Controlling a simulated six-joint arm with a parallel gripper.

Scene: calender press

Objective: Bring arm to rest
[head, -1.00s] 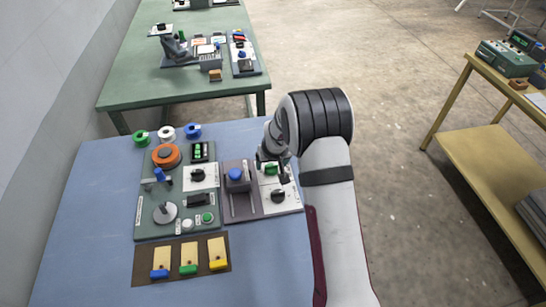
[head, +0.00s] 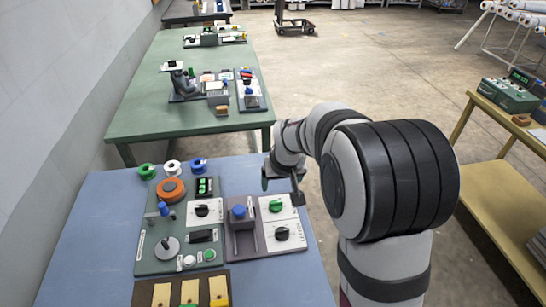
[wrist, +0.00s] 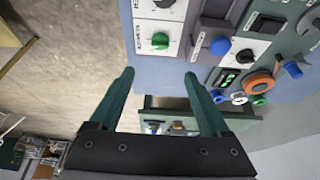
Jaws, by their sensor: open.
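My gripper (head: 283,184) is raised above the far right edge of the blue table (head: 95,235) in the head view, with my arm folded up on the right. In the wrist view my gripper (wrist: 160,80) has its two green fingers spread wide, with nothing between them. The control panel (head: 160,255) lies on the table to the left of my gripper. The white plate (head: 290,236) with a green knob (head: 276,205) and a black knob (head: 282,233) is below my gripper. The fingers touch nothing that I can see.
A green table (head: 140,115) with more devices stands behind. A wooden table (head: 490,185) with a green box (head: 506,95) stands at the right. Green, white and blue rings (head: 172,167) lie at the blue table's back edge. Open floor (head: 350,65) lies between the tables.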

